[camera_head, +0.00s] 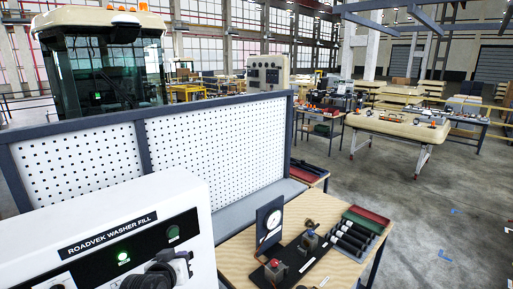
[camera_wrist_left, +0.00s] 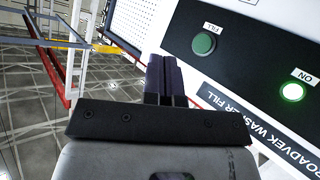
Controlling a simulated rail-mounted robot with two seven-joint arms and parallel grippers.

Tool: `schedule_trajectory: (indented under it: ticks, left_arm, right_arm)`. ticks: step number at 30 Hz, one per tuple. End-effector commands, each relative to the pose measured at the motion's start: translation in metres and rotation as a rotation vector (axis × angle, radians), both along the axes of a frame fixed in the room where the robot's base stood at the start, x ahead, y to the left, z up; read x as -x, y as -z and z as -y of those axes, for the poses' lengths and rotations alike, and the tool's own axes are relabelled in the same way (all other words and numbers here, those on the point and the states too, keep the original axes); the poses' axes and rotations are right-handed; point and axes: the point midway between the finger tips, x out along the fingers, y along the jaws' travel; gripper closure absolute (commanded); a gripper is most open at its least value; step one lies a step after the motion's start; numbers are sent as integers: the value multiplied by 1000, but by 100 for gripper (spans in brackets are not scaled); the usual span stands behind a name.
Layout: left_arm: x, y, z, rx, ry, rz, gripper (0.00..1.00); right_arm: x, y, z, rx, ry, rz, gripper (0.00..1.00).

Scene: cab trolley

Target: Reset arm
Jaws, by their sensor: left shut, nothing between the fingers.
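My left gripper (camera_head: 183,258) is low in the head view, in front of the black panel of a white box labelled "ROADVEK WASHER FILL" (camera_head: 110,222). In the left wrist view its dark fingers (camera_wrist_left: 164,62) are together with nothing between them. The green FILL button (camera_wrist_left: 204,43) is to the right of the fingertips in the wrist view, and a gap shows between them in the picture. The green ON lamp (camera_wrist_left: 292,92) is lit; it also shows lit in the head view (camera_head: 122,257). My right gripper is in neither view.
A white pegboard screen (camera_head: 215,145) stands behind the box. A wooden bench (camera_head: 235,255) at right carries a gauge stand (camera_head: 270,225), a black plate with small fittings, a red tray (camera_head: 369,214) and dark cylinders. Open concrete floor (camera_head: 430,215) lies further right.

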Motion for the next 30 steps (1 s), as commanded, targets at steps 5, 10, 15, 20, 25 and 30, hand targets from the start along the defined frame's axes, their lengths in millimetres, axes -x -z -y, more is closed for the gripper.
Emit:
schedule_trajectory:
  ticks: [5,10,15,20,25,30]
  left_arm:
    - [87,3,-11,-169,26,-100,100]
    - [184,41,-15,-260,42,-216,100]
    - [265,78,-14,-304,75,-306,100]
    - [334,124,-13,-325,126,-463,100]
    - [398,168,-15,-336,167,-645,100]
    - [441,189,-17,-336,187,-757,100]
  right_arm:
    - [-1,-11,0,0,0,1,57]
    - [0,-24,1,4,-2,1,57]
    - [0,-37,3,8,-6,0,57]
    - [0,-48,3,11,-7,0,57]
    - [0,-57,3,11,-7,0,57]
    - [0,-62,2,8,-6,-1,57]
